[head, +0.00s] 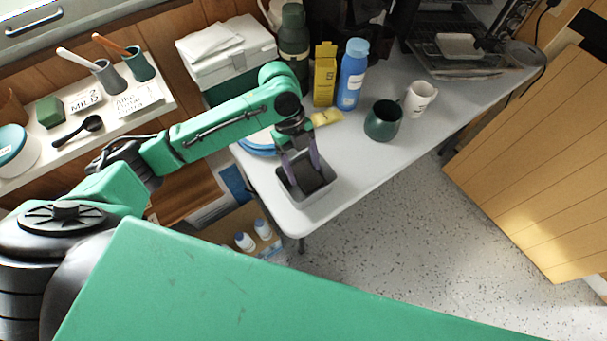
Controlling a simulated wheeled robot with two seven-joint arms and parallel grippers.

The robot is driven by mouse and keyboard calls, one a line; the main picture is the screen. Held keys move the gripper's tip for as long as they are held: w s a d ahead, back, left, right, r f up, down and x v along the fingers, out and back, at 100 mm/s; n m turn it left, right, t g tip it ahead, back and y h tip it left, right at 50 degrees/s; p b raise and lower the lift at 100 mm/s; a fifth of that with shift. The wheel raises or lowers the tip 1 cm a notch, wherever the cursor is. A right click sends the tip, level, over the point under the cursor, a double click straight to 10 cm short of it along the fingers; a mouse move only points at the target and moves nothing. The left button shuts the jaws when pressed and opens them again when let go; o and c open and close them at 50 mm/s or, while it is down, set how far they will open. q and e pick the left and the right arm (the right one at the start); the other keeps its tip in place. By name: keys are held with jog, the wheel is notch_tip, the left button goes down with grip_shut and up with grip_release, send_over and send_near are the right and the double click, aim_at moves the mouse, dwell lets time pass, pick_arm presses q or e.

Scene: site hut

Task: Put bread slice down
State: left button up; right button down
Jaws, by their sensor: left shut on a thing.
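My left gripper (301,163) points down at the grey open-topped container (318,198) near the front left corner of the table. It is shut on a dark slab (305,172), which looks like the bread slice, though its colour and edges are hard to make out. The slab is between the fingers, at the mouth of the container. I cannot tell whether it touches the container's floor. My right gripper is not in view.
The white table (352,165) is clear right of the container. Behind are a yellow block (327,118), a yellow box (325,75), a blue bottle (352,75), a green mug (383,121) and a white mug (420,98). A blue-rimmed plate (257,145) lies left of the gripper.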

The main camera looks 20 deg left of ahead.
aim_at(300, 169)
pick_arm(q)
jog(key=f, duration=0.4)
jog(key=shift+s+f, duration=0.15)
jog(key=shift+s, duration=0.05)
jog(key=shift+f, duration=0.15)
jog(key=o, duration=1)
jog(key=shift+w, duration=0.1)
jog(key=shift+o, duration=0.2)
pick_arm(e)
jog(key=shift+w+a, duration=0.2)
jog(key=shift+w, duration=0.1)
pick_arm(q)
jog(key=v, duration=1.2)
jog(key=shift+b, duration=0.45)
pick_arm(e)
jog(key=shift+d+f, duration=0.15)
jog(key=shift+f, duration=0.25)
